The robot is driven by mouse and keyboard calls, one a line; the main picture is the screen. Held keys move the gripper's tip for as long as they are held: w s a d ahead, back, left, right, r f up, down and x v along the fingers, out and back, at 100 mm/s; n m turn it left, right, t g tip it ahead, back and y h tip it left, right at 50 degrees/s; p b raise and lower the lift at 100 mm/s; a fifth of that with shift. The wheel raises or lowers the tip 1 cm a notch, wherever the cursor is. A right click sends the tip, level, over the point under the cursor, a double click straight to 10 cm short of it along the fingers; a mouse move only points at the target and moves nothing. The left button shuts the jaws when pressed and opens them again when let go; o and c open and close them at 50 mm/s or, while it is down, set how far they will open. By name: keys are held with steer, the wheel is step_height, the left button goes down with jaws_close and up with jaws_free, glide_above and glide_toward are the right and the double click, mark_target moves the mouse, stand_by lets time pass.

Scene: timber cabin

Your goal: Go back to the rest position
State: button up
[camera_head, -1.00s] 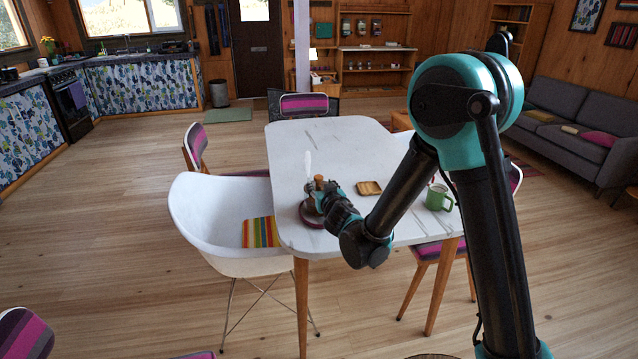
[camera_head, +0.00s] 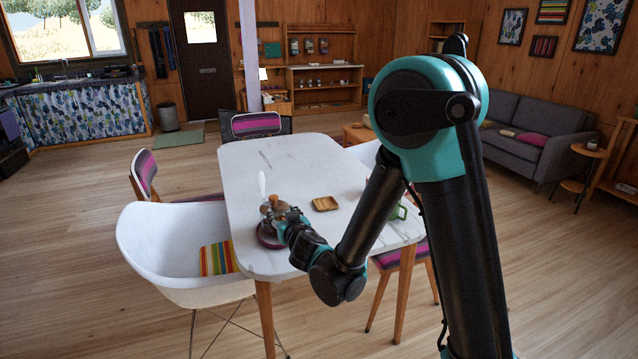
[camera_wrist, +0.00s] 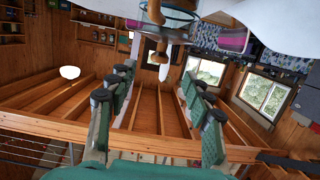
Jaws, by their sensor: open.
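My gripper (camera_head: 292,222) is low over the near left part of the white marbled table (camera_head: 300,165). In the wrist view my gripper (camera_wrist: 158,78) has its two green-and-black fingers spread, with nothing held between them. A glass-like object with a wooden knob (camera_head: 272,200) stands on a dark plum-coloured round base beside the gripper, partly hidden by it. In the wrist view its wooden part (camera_wrist: 156,50) shows at the top, beyond the fingers; I cannot tell if they touch it. A slim white upright piece (camera_head: 262,186) stands behind it.
A small wooden tray (camera_head: 325,204) lies to the gripper's right. A white chair (camera_head: 165,245) with a striped cloth (camera_head: 217,259) stands at left. Open floor (camera_head: 70,270) lies left; a grey sofa (camera_head: 520,150) stands right.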

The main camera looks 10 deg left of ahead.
steer(key=w+d+m+h, duration=0.1)
steer(key=w+d+h, duration=0.15)
steer(key=d, duration=0.55)
steer(key=w+d+m+h, duration=0.2)
steer(key=d+h, duration=0.1)
steer(key=d, duration=0.5)
steer(key=s+d+f+m+g+h, duration=0.1)
steer(key=s+d+g+h, duration=0.1)
steer(key=d, duration=0.6)
steer(key=s+d+f+m+g+h, duration=0.1)
steer(key=s+d+f, duration=0.1)
steer(key=d, duration=0.7)
steer(key=s+d+f+g, duration=0.3)
steer(key=s+d, duration=0.3)
steer(key=s, duration=0.3)
steer(key=s+d+f+m+g, duration=0.1)
steer(key=s+d+f+g, duration=0.2)
steer(key=s+d, duration=0.3)
steer(key=s, duration=0.4)
steer(key=shift+f, duration=0.25)
